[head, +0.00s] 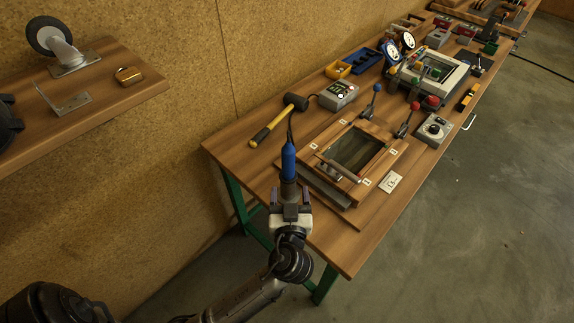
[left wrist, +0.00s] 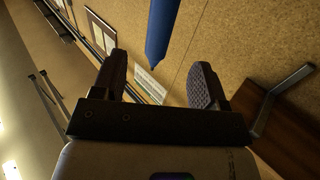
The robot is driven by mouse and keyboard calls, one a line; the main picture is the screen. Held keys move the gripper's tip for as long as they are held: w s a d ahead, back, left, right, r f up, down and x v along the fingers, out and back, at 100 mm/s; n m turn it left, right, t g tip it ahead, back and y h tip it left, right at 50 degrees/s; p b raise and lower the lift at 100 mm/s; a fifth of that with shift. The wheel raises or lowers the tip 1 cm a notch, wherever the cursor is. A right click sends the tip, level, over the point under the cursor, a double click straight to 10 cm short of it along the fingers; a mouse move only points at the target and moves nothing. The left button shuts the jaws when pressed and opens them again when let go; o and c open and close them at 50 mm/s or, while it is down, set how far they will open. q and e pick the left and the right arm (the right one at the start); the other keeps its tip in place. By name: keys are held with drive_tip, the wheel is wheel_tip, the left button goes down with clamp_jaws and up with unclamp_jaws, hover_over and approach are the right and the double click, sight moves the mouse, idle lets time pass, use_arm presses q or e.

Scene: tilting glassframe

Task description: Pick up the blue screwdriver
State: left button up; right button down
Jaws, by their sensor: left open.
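The blue screwdriver (head: 289,160) hangs upright from a dark cable in the head view, over the near left part of the workbench. Its blue body (left wrist: 161,28) also shows in the left wrist view, narrowing to an end between the two finger pads as seen there. My left gripper (head: 290,191) is directly below it in the head view, with its fingers pointing up toward it. The gripper is open, and the fingers stand apart on either side with no visible contact. The screwdriver's lower part is hard to make out against the gripper in the head view. My right gripper is in neither view.
A wooden frame with a glass pane (head: 352,149) lies on the workbench (head: 245,150), right of the gripper. A mallet (head: 277,119) and a grey box (head: 338,95) are behind. A wall shelf (head: 120,92) holds a caster (head: 57,42). Open floor lies right.

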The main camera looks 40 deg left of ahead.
sight(289, 167)
use_arm(q)
drive_tip(key=x, duration=0.6)
drive_tip(key=shift+s, duration=0.1)
drive_tip(key=shift+p+x, duration=0.45)
drive_tip(key=shift+x, duration=2.7)
drive_tip(key=shift+f, duration=0.2)
